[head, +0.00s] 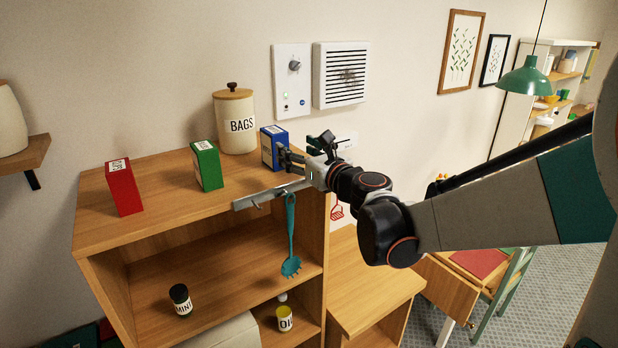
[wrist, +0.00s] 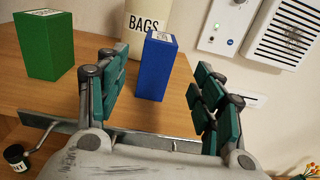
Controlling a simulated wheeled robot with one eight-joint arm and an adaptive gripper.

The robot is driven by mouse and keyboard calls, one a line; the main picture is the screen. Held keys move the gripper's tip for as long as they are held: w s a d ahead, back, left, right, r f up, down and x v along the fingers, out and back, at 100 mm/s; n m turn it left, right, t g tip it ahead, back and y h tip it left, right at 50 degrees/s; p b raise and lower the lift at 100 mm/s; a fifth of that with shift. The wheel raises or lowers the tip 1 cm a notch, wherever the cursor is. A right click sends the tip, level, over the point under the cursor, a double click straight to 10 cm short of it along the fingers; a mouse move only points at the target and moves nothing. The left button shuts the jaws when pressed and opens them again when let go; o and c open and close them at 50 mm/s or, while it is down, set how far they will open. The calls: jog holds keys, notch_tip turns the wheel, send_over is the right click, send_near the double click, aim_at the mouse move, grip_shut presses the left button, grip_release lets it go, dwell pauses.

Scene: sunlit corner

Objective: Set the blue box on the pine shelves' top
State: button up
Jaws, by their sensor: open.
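The blue box (head: 270,149) stands upright on the top of the pine shelves (head: 160,215), near the right end. In the wrist view the blue box (wrist: 157,68) stands on the wood between my two fingers and beyond their tips, with a gap showing on its right. My gripper (head: 285,158) is at the right end of the shelf top, pointing at the box; its fingers partly cover the box in the head view. In the wrist view my gripper (wrist: 160,95) is open, with nothing between the finger pads.
A green box (head: 206,165), a red box (head: 124,188) and a BAGS canister (head: 235,122) also stand on the shelf top. A wall vent (head: 341,75) is behind.

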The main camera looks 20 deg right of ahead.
jog(key=s+d+r+m+g+h, duration=0.1)
jog(key=s+d+m+h, duration=0.45)
jog(key=m, duration=0.65)
jog(key=s+d+r+m+g+h, duration=0.1)
jog(key=s+d+m+h, duration=0.3)
jog(key=s+m, duration=0.55)
jog(key=s+a+f+m+g+y, duration=0.2)
jog(key=s+a+f+m+g, duration=0.1)
jog(key=s+f+m, duration=0.5)
jog(key=s+a+f+m+g+y, duration=0.2)
jog(key=s+a+f+m+g, duration=0.2)
jog(key=s+f+m, duration=0.4)
jog(key=shift+s+a+m+g, duration=0.2)
jog(key=shift+s+m+g, duration=0.45)
jog(key=shift+m, duration=0.4)
jog(key=shift+f, duration=0.1)
notch_tip(320, 180, down, 36)
jog(key=b, duration=3.5)
jog(key=shift+b, duration=0.4)
